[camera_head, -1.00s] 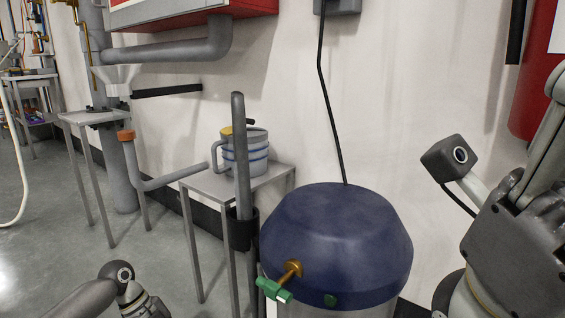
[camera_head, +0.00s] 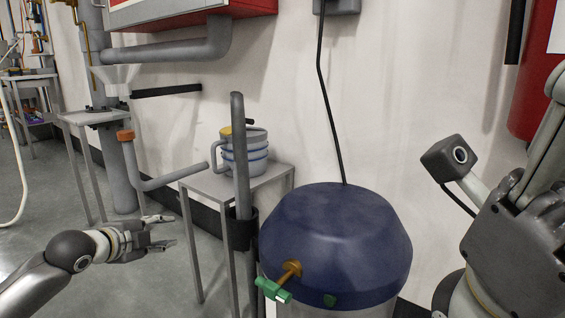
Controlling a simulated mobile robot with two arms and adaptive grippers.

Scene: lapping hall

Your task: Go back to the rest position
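My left gripper (camera_head: 163,231) is at the lower left, in front of the grey floor. Its two thin fingers point right and stand apart with nothing between them. My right gripper (camera_head: 518,235) is at the right edge, close to the camera and partly cut off. Its fingertips are not clear, so I cannot tell how it stands. No held object shows in either gripper.
A blue-topped drum (camera_head: 335,235) with a brass and green tap (camera_head: 274,290) stands between my arms. Left of it, a small grey table (camera_head: 205,184) carries a grey jug (camera_head: 245,155). An upright grey pipe (camera_head: 240,150) rises in front. Open floor (camera_head: 150,285) lies lower left.

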